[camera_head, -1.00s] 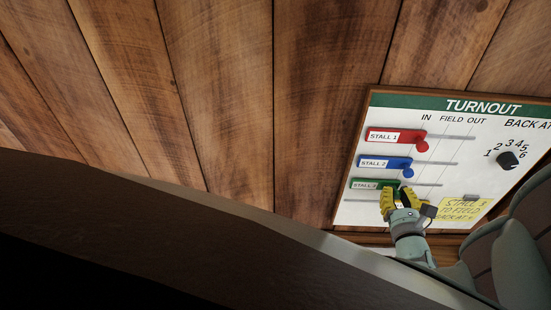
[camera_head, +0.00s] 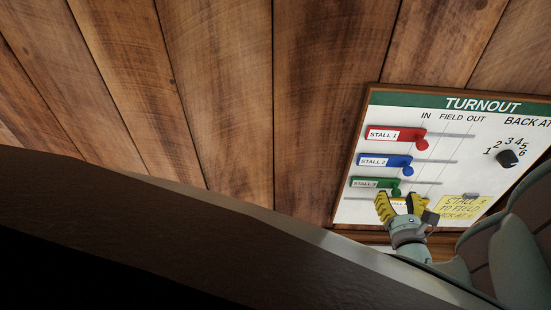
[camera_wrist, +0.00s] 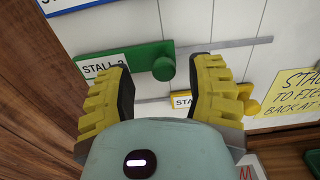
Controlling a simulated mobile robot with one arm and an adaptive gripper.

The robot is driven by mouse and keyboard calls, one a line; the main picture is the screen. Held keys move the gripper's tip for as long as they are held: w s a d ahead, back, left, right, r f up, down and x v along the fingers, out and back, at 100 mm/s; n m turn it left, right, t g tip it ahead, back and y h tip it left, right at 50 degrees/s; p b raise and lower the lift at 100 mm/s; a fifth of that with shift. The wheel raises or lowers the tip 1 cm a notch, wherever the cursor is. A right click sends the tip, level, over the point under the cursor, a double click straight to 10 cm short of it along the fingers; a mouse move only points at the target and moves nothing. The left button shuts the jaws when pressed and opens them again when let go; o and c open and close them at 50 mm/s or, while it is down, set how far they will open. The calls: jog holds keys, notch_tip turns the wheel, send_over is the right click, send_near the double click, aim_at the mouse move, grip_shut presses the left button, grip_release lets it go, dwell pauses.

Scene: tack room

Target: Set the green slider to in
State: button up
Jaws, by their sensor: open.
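The green slider (camera_head: 376,184), labelled for a stall, is on the turnout board (camera_head: 345,210); its round knob (camera_head: 394,194) sits at the left of its track, near the IN side. The slider (camera_wrist: 147,58) also shows in the wrist view, with the knob (camera_wrist: 164,68) between the fingertips in the picture. My gripper (camera_head: 400,199) has yellow fingers spread wide and holds nothing. In the wrist view the fingers (camera_wrist: 165,72) flank the knob with a gap on each side. The depth between knob and fingertips is unclear.
The red slider (camera_head: 396,136) and blue slider (camera_head: 384,161) are above. A yellow slider (camera_wrist: 183,101) is below, partly hidden by my gripper. A yellow note (camera_head: 462,208) and a black dial (camera_head: 508,159) are at the right. The wood wall (camera_head: 230,100) is bare.

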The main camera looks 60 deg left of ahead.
jog(key=v, duration=1)
jog(key=shift+s, duration=0.1)
